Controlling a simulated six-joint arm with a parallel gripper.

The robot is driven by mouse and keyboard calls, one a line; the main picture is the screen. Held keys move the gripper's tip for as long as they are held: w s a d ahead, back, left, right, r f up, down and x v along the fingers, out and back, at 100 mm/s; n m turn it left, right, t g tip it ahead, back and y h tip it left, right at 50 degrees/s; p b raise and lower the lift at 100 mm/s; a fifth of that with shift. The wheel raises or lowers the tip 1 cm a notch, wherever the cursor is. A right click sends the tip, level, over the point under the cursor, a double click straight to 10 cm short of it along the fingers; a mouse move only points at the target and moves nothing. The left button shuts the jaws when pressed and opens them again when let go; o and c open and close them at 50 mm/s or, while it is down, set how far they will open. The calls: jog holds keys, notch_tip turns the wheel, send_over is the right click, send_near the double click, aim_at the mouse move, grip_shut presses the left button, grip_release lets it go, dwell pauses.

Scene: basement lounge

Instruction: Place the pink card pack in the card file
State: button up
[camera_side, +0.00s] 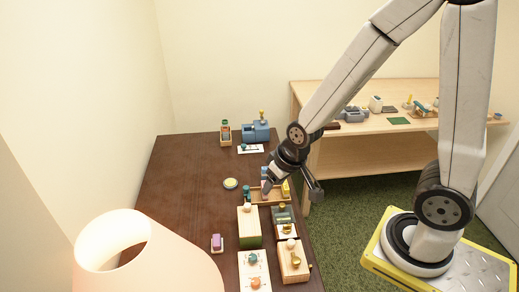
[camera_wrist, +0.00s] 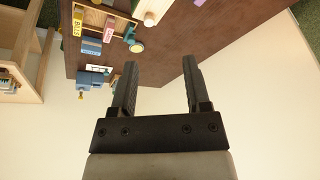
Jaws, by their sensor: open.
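A pink-purple block (camera_side: 217,239), which looks like the pink card pack, sits on a small pale base on the dark table in the side view. A sliver of purple (camera_wrist: 199,2) shows at the top edge of the wrist view. A wooden tray (camera_side: 270,203), possibly the card file, stands near the table's right edge. In the wrist view the wooden tray (camera_wrist: 91,15) has a yellow "BILLS" tab, a pink tab and a blue piece. My gripper (camera_wrist: 160,62) is open and empty. In the side view it is above the tray and partly hides it, well away from the pink-purple block.
Wooden boxes (camera_side: 249,228) and other small items crowd the table's front right. A blue item (camera_side: 256,131) stands at the back. A small round dish (camera_side: 230,183) lies mid-table. A lamp (camera_side: 140,255) fills the front left. The dark table's left half (camera_side: 180,185) is clear.

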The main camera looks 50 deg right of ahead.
jog(key=shift+n+g, duration=0.7)
jog(key=s, duration=0.1)
jog(key=s+r, duration=0.1)
jog(key=s+d+r, duration=0.1)
jog(key=s, duration=0.1)
jog(key=shift+r, duration=0.15)
